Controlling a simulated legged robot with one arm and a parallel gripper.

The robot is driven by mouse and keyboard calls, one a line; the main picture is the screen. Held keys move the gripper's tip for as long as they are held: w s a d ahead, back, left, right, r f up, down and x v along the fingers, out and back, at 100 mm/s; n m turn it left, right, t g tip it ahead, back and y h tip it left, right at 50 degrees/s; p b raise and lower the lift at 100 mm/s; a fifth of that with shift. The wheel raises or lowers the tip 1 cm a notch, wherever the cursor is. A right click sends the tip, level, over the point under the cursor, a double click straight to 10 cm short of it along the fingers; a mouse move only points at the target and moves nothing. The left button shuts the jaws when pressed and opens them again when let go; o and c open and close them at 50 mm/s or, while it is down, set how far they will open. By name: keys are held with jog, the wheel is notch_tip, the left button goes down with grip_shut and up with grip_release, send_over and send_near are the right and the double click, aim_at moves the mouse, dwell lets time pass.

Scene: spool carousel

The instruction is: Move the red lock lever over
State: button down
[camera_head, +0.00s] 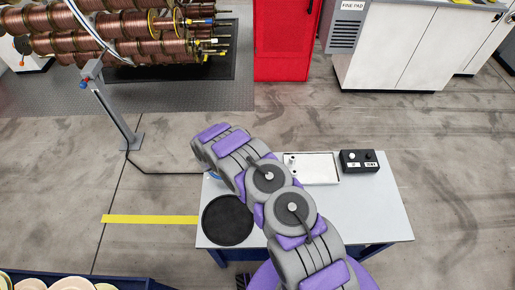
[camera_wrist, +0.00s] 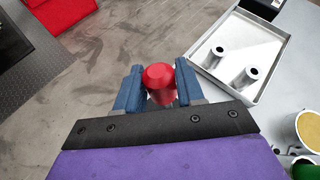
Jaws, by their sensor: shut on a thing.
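The red lock lever (camera_wrist: 159,80) shows in the wrist view as a rounded red knob with a narrower red part below it. My gripper (camera_wrist: 158,88) has its two blue fingers on either side of the knob and is shut on it. The lever's base is hidden behind my gripper. In the head view my arm covers the table's far left edge, and neither the lever nor the fingers can be made out clearly there.
The grey table (camera_head: 276,232) bears a black round pad (camera_head: 228,242), a white tray (camera_head: 325,181) with metal cylinders and a black control box (camera_head: 360,168). A post (camera_head: 115,120) with a cable stands left of it. Copper spools (camera_head: 120,48) hang farther back.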

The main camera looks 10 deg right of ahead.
jog(key=shift+w+d+f+n+g+y+p, duration=0.1)
jog(key=shift+w+f+n+g+y+p, duration=0.15)
jog(key=shift+w+g, duration=0.3)
jog(key=shift+w+d+f+n+g+y+p, duration=0.1)
jog(key=shift+w+n+g+y+p, duration=0.25)
jog(key=shift+w, duration=0.3)
jog(key=c, duration=0.8)
grip_release()
jog(key=shift+w+f, duration=0.15)
jog(key=p+v, duration=0.2)
jog(key=v, duration=1.5)
jog(key=shift+a+p, duration=0.3)
jog(key=shift+a, duration=0.05)
